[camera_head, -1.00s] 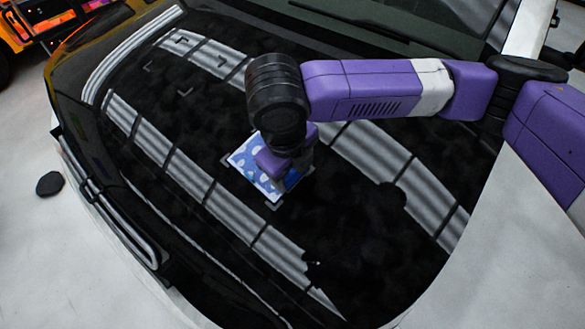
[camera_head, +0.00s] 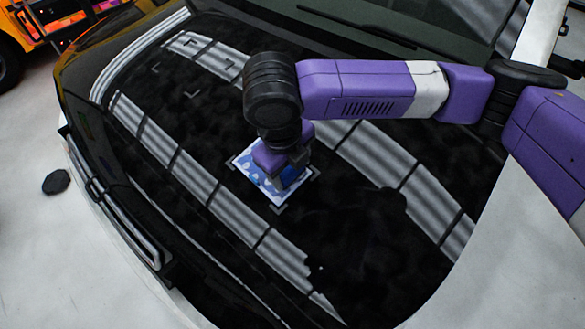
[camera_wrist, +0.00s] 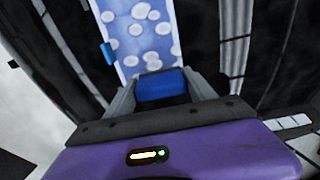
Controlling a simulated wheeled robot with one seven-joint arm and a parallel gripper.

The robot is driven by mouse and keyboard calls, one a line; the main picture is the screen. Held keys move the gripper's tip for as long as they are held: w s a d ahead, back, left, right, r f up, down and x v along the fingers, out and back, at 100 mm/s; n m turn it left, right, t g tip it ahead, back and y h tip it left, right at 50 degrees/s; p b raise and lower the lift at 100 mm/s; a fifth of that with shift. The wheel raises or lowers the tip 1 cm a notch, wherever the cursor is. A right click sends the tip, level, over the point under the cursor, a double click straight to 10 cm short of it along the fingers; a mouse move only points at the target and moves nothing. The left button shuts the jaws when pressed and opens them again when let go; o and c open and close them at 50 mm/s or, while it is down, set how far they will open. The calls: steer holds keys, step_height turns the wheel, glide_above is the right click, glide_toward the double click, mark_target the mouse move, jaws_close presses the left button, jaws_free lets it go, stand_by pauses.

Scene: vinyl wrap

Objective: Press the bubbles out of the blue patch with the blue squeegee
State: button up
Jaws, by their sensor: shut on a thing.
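The blue patch (camera_head: 252,183), with pale round bubbles on it, lies flat on the black car hood. In the wrist view the patch (camera_wrist: 135,42) runs up and away ahead of the fingers, and several bubbles show on it. My gripper (camera_head: 288,160) is over the far part of the patch and hides some of it. It is shut on the blue squeegee (camera_wrist: 160,86), whose block sits between the two grey fingers. In the head view the squeegee (camera_head: 292,176) shows as darker blue below the fingers. Whether its edge touches the patch cannot be told.
Corner marks frame the patch, and another set of marks (camera_head: 185,78) is bare farther up the hood. A small blue piece (camera_wrist: 108,53) shows at the patch's left edge in the wrist view. A dark disc (camera_head: 56,181) lies on the floor.

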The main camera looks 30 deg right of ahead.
steer(key=shift+w+a, duration=0.25)
steer(key=shift+w, duration=0.8)
stand_by(0.5)
steer(key=shift+w+a+r, duration=0.1)
steer(key=shift+w+a, duration=0.05)
steer(key=shift+w, duration=0.4)
steer(key=shift+w+a+r, duration=0.1)
steer(key=shift+w+a, duration=0.05)
steer(key=shift+w, duration=0.35)
steer(key=shift+w, duration=0.1)
steer(key=shift+w+a, duration=0.15)
steer(key=shift+w, duration=0.35)
steer(key=shift+w+a, duration=0.15)
steer(key=shift+w, duration=0.35)
steer(key=shift+w+a+r+p, duration=0.1)
steer(key=shift+w+a+p, duration=0.05)
steer(key=shift+w, duration=0.4)
steer(key=shift+w+a+p, duration=0.15)
steer(key=shift+w, duration=0.35)
steer(key=shift+w, duration=0.1)
